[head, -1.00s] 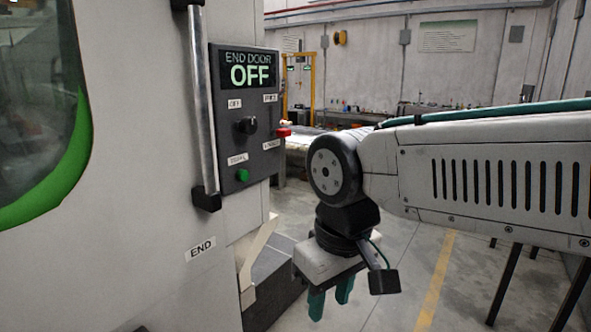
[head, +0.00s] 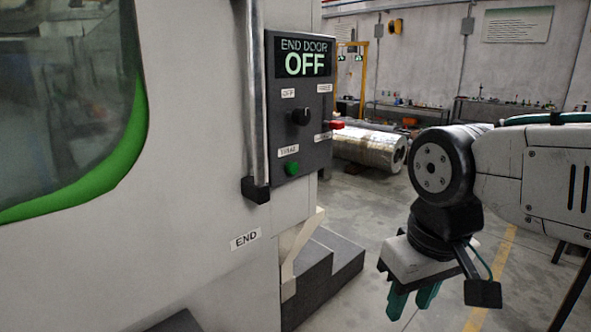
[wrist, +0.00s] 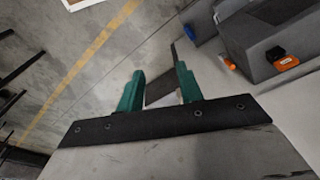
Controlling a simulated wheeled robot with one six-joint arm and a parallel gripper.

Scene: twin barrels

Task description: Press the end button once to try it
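The END DOOR panel (head: 300,105) is on the machine's right edge in the head view, its display reading OFF. Below the display are a black knob (head: 301,117) and a green button (head: 292,168); a red button (head: 337,125) sticks out at the panel's right side. The small labels are too blurred to read surely. An END label (head: 246,239) is on the machine wall below. My gripper (head: 412,300) points down, right of and below the panel, apart from it. The wrist view shows its green fingers (wrist: 160,88) spread, with nothing held.
A vertical handle (head: 252,100) stands just left of the panel. A pale bracket (head: 300,255) and a dark grey step (head: 335,265) are below it. A shiny metal drum (head: 368,148) lies behind. Floor (head: 375,230) is clear between the machine and my arm.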

